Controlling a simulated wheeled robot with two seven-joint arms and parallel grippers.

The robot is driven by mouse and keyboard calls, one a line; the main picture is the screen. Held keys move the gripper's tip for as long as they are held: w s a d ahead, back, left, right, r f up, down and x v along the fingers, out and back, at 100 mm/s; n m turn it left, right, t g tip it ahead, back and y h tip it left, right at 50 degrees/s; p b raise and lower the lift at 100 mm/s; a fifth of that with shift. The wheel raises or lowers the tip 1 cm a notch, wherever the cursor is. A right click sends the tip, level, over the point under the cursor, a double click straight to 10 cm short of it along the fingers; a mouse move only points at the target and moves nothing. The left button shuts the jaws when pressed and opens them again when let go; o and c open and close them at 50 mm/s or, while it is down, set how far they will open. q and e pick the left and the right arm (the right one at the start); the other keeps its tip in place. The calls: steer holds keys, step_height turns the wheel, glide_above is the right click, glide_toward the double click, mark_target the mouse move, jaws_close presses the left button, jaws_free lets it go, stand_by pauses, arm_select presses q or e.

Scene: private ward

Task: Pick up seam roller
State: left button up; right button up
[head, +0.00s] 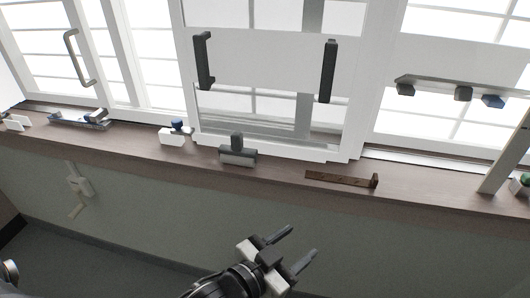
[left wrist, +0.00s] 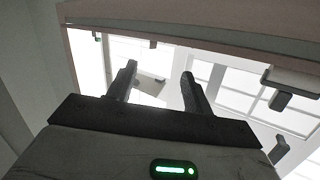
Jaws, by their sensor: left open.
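There the scene appears upside down, and a grey block with a dark handle (left wrist: 290,82), probably the roller, is at the right. My right gripper is not in view.
A white block with a blue knob (head: 172,137) stands left of the roller; a shallow tray (head: 68,121) is further left. A brown wooden piece (head: 338,178) lies to the right. Dark window handles (head: 327,72) stick out above the sill. A wall crank (head: 79,187) is below.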

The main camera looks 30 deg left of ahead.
arm_select(q)
steer(key=w+d+r+m+g+h, duration=0.1)
steer(key=d+r+m+g+h, duration=0.1)
steer(key=d+r+m+h, duration=0.45)
steer(key=w+d+r+m+g+h, duration=0.25)
steer(key=r+m+h, duration=0.45)
steer(key=r+m, duration=0.45)
steer(key=m+g+y+p, duration=0.1)
steer(key=m+g+y, duration=0.7)
steer(key=y, duration=1.2)
glide_toward(236, 134)
steer(key=f, duration=0.1)
steer(key=f+m+t, duration=0.1)
steer(key=f, duration=0.1)
steer(key=f+t+p, duration=0.1)
steer(key=shift+s+a+f+m, duration=0.1)
steer(key=shift+a+f+m, duration=0.25)
steer(key=shift+a+m, duration=0.05)
steer(key=shift+p+x, duration=0.6)
steer(key=shift+x, duration=2.4)
steer(key=shift+d, duration=0.1)
jaws_close()
